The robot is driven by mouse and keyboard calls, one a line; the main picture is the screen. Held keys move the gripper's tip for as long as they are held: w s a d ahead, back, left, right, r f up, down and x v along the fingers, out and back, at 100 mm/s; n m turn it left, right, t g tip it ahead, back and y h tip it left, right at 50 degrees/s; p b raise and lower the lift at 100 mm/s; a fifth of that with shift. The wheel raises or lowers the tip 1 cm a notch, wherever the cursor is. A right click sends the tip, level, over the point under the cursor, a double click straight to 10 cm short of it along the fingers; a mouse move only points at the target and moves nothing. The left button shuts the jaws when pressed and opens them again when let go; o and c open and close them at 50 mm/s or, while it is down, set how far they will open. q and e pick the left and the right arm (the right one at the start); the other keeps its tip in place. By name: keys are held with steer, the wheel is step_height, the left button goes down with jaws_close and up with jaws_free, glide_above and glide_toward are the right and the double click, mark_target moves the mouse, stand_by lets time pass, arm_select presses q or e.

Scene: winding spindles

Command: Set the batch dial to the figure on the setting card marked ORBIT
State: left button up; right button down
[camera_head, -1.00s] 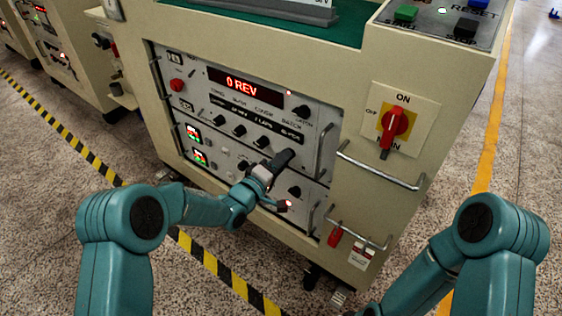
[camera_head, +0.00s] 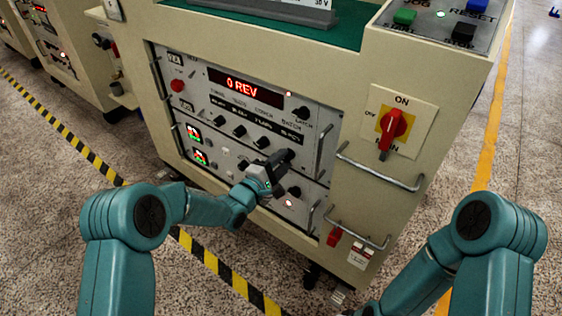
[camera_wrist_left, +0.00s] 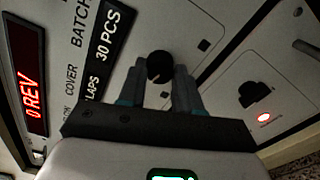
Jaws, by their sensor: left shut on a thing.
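The batch dial (camera_wrist_left: 159,66) is a round black knob beside the printed word BATCH and a window reading 30 PCS (camera_wrist_left: 111,34) in the left wrist view. My left gripper (camera_wrist_left: 160,80) is shut on the dial, one finger on each side. In the head view my left gripper (camera_head: 284,160) reaches the lower middle of the panel and hides the dial. A pale card (camera_head: 308,3) on a grey stand is cut off at the top edge; I cannot read the word ORBIT on it. My right gripper is out of view.
A red display (camera_head: 245,86) reads 0 REV. Several other black knobs, including one (camera_head: 240,131), sit in a row left of my gripper. Metal handles (camera_head: 326,150) stand out from the panel. A red rotary switch (camera_head: 393,124) is to the right.

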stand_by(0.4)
arm_select(q)
steer(key=o, duration=1)
steer(key=shift+o, duration=0.2)
steer(key=p+v, duration=0.3)
steer(key=v, duration=1.3)
steer(key=shift+s+p, duration=0.2)
steer(key=shift+p, duration=0.2)
